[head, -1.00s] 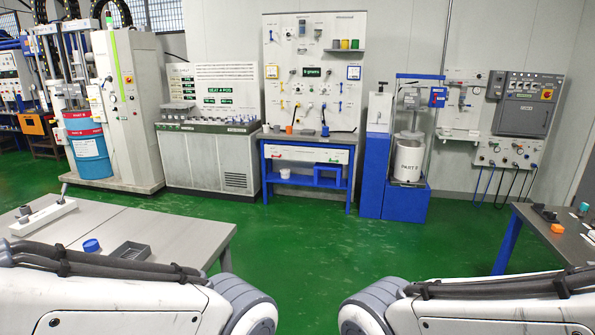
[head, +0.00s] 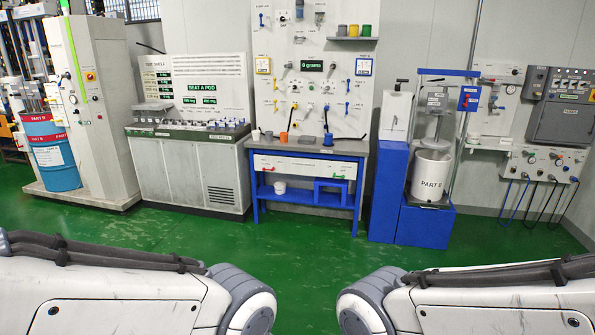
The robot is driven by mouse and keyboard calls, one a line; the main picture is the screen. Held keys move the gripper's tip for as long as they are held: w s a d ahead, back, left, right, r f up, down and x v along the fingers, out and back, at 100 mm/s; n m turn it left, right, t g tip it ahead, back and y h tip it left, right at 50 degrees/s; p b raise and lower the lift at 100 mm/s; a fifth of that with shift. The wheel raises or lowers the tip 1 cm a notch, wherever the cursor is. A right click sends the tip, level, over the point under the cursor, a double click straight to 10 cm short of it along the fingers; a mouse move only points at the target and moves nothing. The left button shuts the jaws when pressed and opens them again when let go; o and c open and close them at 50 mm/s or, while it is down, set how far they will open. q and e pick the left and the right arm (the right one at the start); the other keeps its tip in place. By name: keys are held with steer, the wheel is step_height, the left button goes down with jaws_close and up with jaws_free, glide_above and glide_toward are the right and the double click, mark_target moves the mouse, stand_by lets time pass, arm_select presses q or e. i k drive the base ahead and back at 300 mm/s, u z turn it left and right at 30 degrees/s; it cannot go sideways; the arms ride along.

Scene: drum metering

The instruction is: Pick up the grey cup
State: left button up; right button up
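A small grey cup (head: 342,31) stands at the left end of a little shelf high on the white panel, beside a yellow cup (head: 354,31) and a green cup (head: 367,31). The shelf is far across the floor from me. Neither of my grippers shows in the head view. Only thick white and grey parts of my two arms fill the bottom left and bottom right.
A blue workbench (head: 305,146) below the panel bears small items, among them an orange cup (head: 284,136). A console (head: 190,165) stands left of it, and a blue stand (head: 425,224) with a white drum (head: 431,176) right. Green floor (head: 300,250) between is clear.

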mark_target(269, 135)
steer(key=i, duration=4.95)
steer(key=u, duration=1.75)
steer(key=i, duration=1.8)
steer(key=z, duration=2.1)
